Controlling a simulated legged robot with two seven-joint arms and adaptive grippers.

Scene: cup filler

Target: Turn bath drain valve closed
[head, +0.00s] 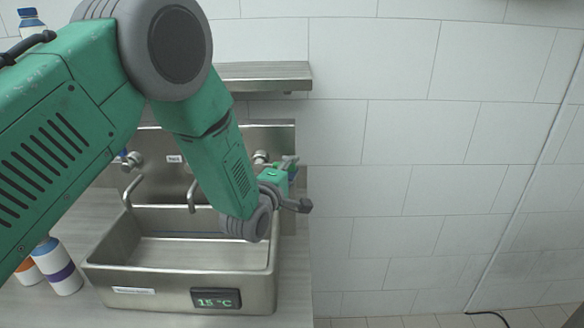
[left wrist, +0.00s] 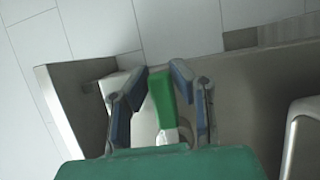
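The green drain valve handle (left wrist: 162,97) with a pale grey base (left wrist: 168,136) shows in the left wrist view. My left gripper (left wrist: 155,80) has its blue-padded fingers on either side of the handle. A gap shows on the left; on the right the finger is very near, and I cannot tell whether it touches. In the head view my left gripper (head: 285,175) is at the right end of the metal bath (head: 105,262), and the handle is hard to make out there. The bath's front display reads 15 °C. My right gripper is not in view.
Two bent spouts rise behind the bath, with a tap knob (head: 132,161) at left and a fitting (head: 261,157) near my gripper. A metal shelf (head: 262,76) hangs above. Bottles (head: 58,268) stand at left. The tiled wall (head: 410,130) at right is clear.

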